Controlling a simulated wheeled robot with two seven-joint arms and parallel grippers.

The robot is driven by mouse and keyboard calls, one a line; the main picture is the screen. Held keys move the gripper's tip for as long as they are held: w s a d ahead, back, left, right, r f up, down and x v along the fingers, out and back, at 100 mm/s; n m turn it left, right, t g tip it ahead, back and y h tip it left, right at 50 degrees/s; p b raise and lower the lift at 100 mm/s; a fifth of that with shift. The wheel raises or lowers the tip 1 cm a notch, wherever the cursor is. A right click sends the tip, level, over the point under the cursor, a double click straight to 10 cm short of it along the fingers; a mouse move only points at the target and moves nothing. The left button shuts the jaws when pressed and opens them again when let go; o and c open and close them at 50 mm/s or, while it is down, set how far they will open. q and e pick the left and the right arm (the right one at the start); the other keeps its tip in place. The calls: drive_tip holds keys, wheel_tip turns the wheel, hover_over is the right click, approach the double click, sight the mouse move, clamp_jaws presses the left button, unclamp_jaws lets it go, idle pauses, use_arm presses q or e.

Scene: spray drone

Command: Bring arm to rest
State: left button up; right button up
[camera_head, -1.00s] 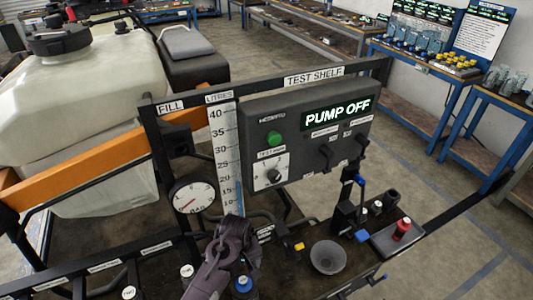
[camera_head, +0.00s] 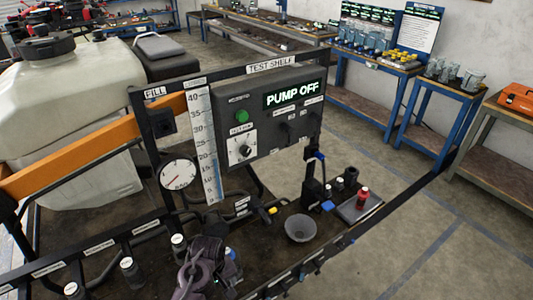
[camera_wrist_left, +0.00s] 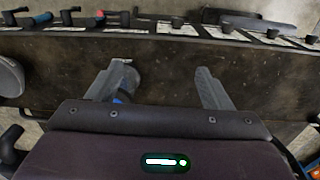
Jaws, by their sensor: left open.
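My left arm and gripper (camera_head: 205,262) are low in the head view, over the dark shelf (camera_head: 340,222) of the test stand. The fingertips are hard to make out there. In the left wrist view the gripper (camera_wrist_left: 161,70) has its two grey fingers spread wide, with nothing held between them. Something with a blue part (camera_wrist_left: 122,96) shows beside the left finger, partly hidden. The dark shelf surface (camera_wrist_left: 165,60) lies beyond the fingers. My right gripper is not in view.
The control panel (camera_head: 270,112), reading PUMP OFF, stands behind the shelf. A pressure gauge (camera_head: 178,174), a grey bowl (camera_head: 300,228) and a red bottle (camera_head: 362,197) on a tray are nearby. Capped vials (camera_head: 131,270) line the left rail. The floor (camera_head: 410,220) at right is clear.

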use_arm(q)
drive_tip(key=s+a+f+m+b, duration=0.15)
drive_tip(key=s+f, duration=0.25)
drive_tip(key=f, duration=0.5)
drive_tip(key=s+a+f+m+b, duration=0.15)
drive_tip(key=s+f, duration=0.25)
drive_tip(key=f, duration=0.4)
drive_tip(key=s+a+f+m+b, duration=0.1)
drive_tip(key=s+a+f+m, duration=0.1)
drive_tip(key=s+f, duration=0.5)
drive_tip(key=s+a+f+m+b, duration=0.1)
drive_tip(key=s+a+f+m, duration=0.1)
drive_tip(key=s+f, duration=0.6)
drive_tip(key=s+a+f+m+b, duration=0.2)
drive_tip(key=s+f, duration=0.6)
drive_tip(key=s, duration=0.4)
drive_tip(key=shift+a+t, duration=0.25)
drive_tip(key=shift+t, duration=0.15)
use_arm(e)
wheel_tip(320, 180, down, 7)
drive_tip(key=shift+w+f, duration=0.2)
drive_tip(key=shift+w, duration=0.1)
